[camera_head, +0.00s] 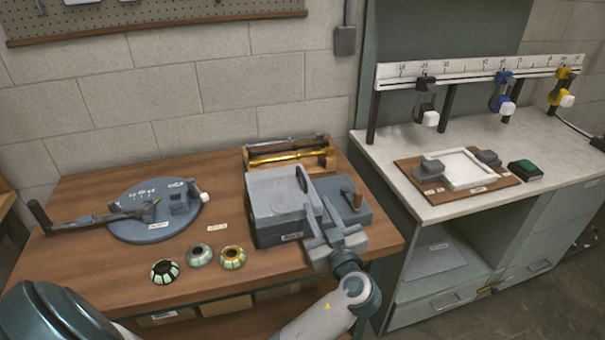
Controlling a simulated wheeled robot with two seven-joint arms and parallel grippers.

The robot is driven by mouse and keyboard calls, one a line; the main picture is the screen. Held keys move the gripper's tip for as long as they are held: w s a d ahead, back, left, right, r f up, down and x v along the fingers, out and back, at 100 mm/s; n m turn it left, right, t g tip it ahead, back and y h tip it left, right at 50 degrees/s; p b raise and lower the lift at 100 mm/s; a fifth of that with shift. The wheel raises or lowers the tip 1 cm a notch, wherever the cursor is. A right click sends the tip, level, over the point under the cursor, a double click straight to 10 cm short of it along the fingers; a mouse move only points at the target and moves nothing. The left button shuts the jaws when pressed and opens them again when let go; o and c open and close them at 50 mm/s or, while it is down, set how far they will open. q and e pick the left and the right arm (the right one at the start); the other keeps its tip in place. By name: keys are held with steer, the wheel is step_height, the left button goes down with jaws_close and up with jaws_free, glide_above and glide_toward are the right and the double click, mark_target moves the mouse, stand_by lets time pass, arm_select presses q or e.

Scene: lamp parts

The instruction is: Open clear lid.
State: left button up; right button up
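A grey box (268,231) stands on the right part of the wooden bench. A pale, see-through-looking lid (272,190) lies over its left part, with a dark oval mark or opening near its right edge. My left gripper (321,222) is at the front right corner of the box, close to the lid's right edge. Its two fingers point toward the box and look apart, with nothing clearly between them. I cannot tell whether a finger touches the lid. My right gripper is not in view.
A small lever (351,197) stands on the box's right side. Behind is a wooden tray (318,142) with brass rods. A round blue plate (150,226) with a tool and several small round parts (199,255) lie left. A white bench (440,207) stands right.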

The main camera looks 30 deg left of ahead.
mark_target(305, 182)
arm_select(q)
steer(key=p+x, duration=0.5)
steer(key=x, duration=0.8)
steer(key=shift+r, duration=0.1)
steer(key=shift+w+a, duration=0.35)
steer(key=shift+a, duration=0.05)
jaws_close()
